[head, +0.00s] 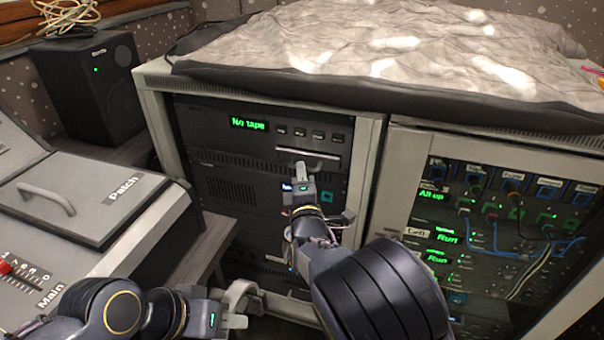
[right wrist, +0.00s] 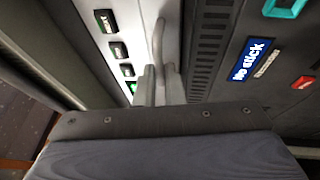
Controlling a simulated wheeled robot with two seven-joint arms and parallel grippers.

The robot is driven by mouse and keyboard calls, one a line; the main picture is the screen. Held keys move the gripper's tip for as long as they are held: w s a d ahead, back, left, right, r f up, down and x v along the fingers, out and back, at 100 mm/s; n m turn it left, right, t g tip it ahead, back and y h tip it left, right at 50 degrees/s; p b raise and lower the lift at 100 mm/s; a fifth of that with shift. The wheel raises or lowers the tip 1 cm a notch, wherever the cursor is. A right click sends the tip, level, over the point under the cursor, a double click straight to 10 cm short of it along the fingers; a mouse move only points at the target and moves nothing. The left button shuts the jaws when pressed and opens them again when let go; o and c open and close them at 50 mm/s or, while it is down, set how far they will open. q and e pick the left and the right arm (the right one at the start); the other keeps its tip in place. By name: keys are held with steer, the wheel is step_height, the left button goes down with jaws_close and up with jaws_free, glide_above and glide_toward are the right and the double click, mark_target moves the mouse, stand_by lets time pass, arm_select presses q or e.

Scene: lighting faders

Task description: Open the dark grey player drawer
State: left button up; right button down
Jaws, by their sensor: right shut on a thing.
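The dark grey player drawer (head: 235,158) sits in the left rack, under the panel with the green "No tape" display (head: 249,123). Its pale bar handle (head: 325,156) is at the drawer's right part and also shows in the right wrist view (right wrist: 158,42). My right gripper (head: 301,172) is at this handle, its two fingers (right wrist: 161,88) closed around it. The drawer's front looks about level with the rack; I cannot tell if it stands out slightly. My left gripper (head: 236,318) is low, in front of the rack's lower part, and its jaw gap is unclear.
A blue "No stick" display (right wrist: 249,60) is near the handle. The desk with the Patch lid (head: 95,205) is left. A patch rack (head: 400,190) with cables is right. A cloth (head: 350,50) covers the top.

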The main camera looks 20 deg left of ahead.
steer(key=s, duration=1.2)
steer(key=shift+s+a+p, duration=0.2)
steer(key=shift+s+p, duration=0.2)
steer(key=c, duration=1.5)
jaws_free()
steer(key=v, duration=0.7)
steer(key=shift+s+d+f+p, duration=0.1)
steer(key=shift+s+f+p, duration=0.05)
steer(key=shift+s+p, duration=0.25)
steer(key=shift+w, duration=0.15)
